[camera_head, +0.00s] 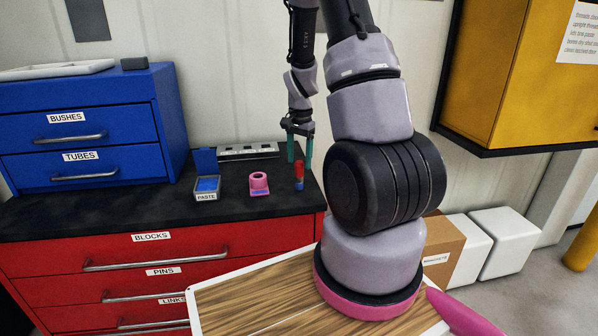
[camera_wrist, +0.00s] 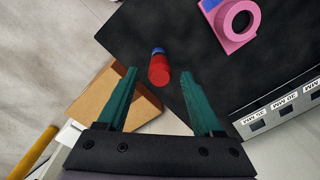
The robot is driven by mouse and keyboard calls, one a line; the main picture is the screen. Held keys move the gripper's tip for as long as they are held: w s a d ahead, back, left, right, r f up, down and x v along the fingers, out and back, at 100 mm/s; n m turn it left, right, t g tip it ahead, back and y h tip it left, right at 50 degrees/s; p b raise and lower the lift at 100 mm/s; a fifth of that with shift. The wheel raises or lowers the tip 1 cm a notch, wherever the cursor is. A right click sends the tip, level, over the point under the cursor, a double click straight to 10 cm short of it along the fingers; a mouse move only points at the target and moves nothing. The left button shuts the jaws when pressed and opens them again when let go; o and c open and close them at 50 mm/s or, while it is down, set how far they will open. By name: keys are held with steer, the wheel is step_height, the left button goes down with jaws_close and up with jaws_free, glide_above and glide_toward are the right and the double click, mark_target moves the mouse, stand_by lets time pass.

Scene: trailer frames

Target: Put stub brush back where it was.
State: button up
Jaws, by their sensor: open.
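The likely stub brush is a short red piece with a blue part (camera_head: 299,176). It stands, seemingly upright, on the black top near the right edge of the red cabinet; it also shows in the wrist view (camera_wrist: 159,70). My gripper (camera_head: 299,161) points down over it with its two green fingers apart. In the wrist view the red piece lies between and just beyond the open fingertips (camera_wrist: 159,72), with gaps on both sides. A pink holder with a round opening (camera_head: 259,184) stands to its left on the same top. Contact with the fingers cannot be seen.
A small blue PASTE box with its lid up (camera_head: 207,188) and a grey slotted rack (camera_head: 248,151) stand on the black top (camera_head: 100,207). A blue drawer unit (camera_head: 90,125) fills the left. A cardboard box (camera_head: 443,245) stands beyond the right edge.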

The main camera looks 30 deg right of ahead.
step_height(320, 180, up, 6)
steer(key=shift+r, duration=0.2)
steer(key=s+a+r+n+t, duration=0.2)
steer(key=s+a+r, duration=0.2)
steer(key=s+r, duration=0.2)
steer(key=s+a+r+n+t+y, duration=0.1)
steer(key=s+a+r, duration=0.4)
steer(key=r, duration=0.5)
steer(key=s+a+r+n+t, duration=0.3)
steer(key=s+a+r+n, duration=0.1)
steer(key=s+r, duration=0.4)
steer(key=shift+s+a+r+n+t+y, duration=0.3)
steer(key=shift+r+n+t+y, duration=0.1)
steer(key=shift+r+n, duration=0.1)
steer(key=shift+d, duration=0.1)
